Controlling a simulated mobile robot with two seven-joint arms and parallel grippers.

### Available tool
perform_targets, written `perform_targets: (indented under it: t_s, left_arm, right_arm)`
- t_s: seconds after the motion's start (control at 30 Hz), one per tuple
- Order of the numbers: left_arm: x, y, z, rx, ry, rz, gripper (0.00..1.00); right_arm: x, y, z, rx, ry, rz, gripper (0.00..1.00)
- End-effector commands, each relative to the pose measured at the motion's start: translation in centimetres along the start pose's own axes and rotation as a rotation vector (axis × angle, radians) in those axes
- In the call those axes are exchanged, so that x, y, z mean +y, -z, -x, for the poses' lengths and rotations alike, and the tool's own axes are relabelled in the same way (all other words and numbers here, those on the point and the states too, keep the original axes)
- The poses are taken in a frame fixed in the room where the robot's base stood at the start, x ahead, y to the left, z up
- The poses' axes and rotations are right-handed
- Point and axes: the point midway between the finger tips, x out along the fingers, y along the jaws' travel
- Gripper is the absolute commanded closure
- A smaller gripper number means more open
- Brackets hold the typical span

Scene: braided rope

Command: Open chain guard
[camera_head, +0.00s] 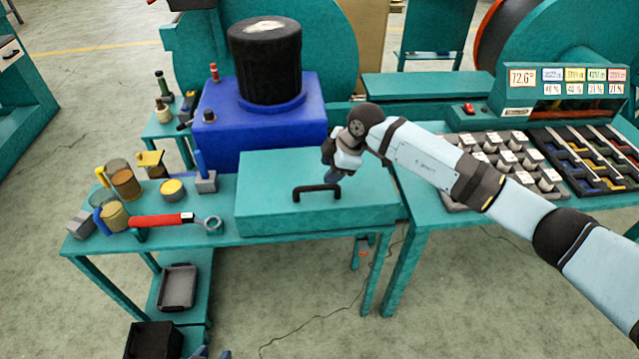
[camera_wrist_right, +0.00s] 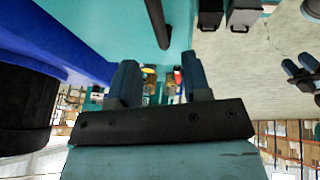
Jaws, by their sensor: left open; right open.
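The chain guard (camera_head: 275,175) is a flat teal cover on the table, lying closed, with a black bar handle (camera_head: 317,189) on top near its front. My right gripper (camera_head: 335,176) is above the cover, just behind the handle's right end. In the right wrist view its blue fingers (camera_wrist_right: 160,82) are spread with nothing held between them. The black handle also shows at the top of that view (camera_wrist_right: 158,22), apart from the fingers. My left gripper (camera_head: 212,353) shows only its blue tips at the bottom edge, open, well away from the cover; its fingers also show in the right wrist view (camera_wrist_right: 302,75).
Open floor lies in front.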

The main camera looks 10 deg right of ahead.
Motion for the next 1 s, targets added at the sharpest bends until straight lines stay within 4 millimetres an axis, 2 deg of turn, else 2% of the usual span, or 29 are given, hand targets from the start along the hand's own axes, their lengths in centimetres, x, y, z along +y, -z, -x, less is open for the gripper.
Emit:
perform_targets:
  t_s: [0.1, 0.3, 0.5, 0.77, 0.8, 1.0]
  left_arm:
    - [-0.2, -0.1, -0.1, 0.0, 0.0, -0.005, 0.57]
    - [-0.2, -0.1, -0.3, 0.001, 0.0, -0.005, 0.57]
    - [-0.2, 0.0, -0.3, 0.001, 0.0, -0.002, 0.57]
    - [0.0, 0.2, -0.4, 0.004, 0.0, 0.006, 0.57]
    - [0.0, 0.2, -0.4, 0.005, 0.0, 0.007, 0.57]
    - [0.1, 0.3, -0.4, 0.006, 0.0, 0.01, 0.57]
  right_arm:
    - [-0.1, 0.1, -2.7, 0.001, 0.002, -0.002, 0.56]
    - [0.0, 0.1, -5.9, 0.002, 0.001, -0.001, 0.56]
    - [0.0, 0.1, -7.2, 0.002, 0.0, 0.001, 0.56]
    - [0.0, 0.1, -7.4, 0.002, 0.0, 0.001, 0.56]
    - [0.0, 0.1, -7.4, 0.002, 0.0, 0.001, 0.58]
    - [0.0, 0.0, -7.4, 0.002, 0.0, 0.001, 1.0]
